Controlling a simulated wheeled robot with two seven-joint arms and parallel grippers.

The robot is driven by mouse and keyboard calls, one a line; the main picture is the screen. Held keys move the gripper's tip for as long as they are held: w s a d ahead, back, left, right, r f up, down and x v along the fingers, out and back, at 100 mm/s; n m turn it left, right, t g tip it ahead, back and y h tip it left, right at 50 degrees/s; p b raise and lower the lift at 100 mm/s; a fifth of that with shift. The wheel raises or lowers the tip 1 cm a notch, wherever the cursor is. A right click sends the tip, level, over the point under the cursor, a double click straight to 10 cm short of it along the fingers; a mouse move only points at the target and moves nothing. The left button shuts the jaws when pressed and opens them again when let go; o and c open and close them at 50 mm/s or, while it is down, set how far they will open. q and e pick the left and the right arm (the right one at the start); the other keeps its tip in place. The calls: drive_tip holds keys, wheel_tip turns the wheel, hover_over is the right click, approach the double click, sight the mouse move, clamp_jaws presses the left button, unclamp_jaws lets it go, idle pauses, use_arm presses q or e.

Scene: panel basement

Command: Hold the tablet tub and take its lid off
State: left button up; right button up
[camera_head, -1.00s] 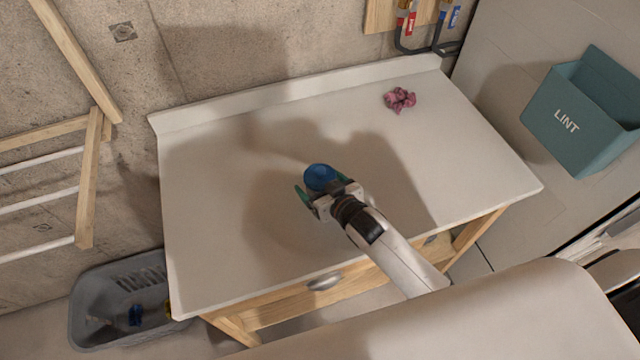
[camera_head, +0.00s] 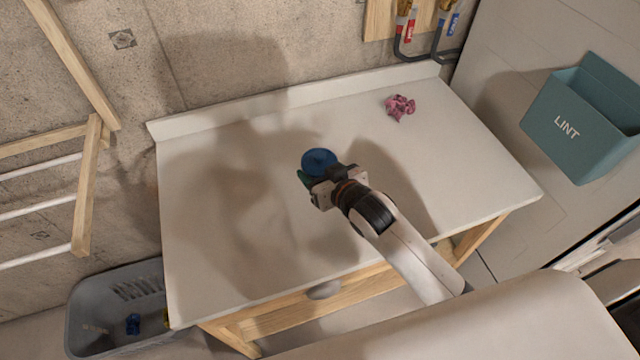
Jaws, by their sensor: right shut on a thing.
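The tablet tub shows as a round blue lid (camera_head: 319,161) near the middle of the white worktop. My right gripper (camera_head: 316,176) reaches in from the lower right and is shut on the tub. A bit of green shows at the left side, just under the lid; I cannot tell whether it is the tub's side or a fingertip. The lid covers most of the tub from above. I cannot tell whether the tub touches the worktop. My left gripper is not in view.
A crumpled pink cloth (camera_head: 400,107) lies at the back right of the worktop (camera_head: 460,160). A teal LINT bin (camera_head: 570,135) hangs at the right. A grey basket (camera_head: 95,300) stands on the floor at lower left. A wooden rack (camera_head: 88,190) leans at the left. The worktop's left side is clear.

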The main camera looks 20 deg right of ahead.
sight(319, 159)
drive_tip(key=shift+r, duration=1)
drive_tip(key=o, duration=0.3)
drive_tip(key=c, duration=0.7)
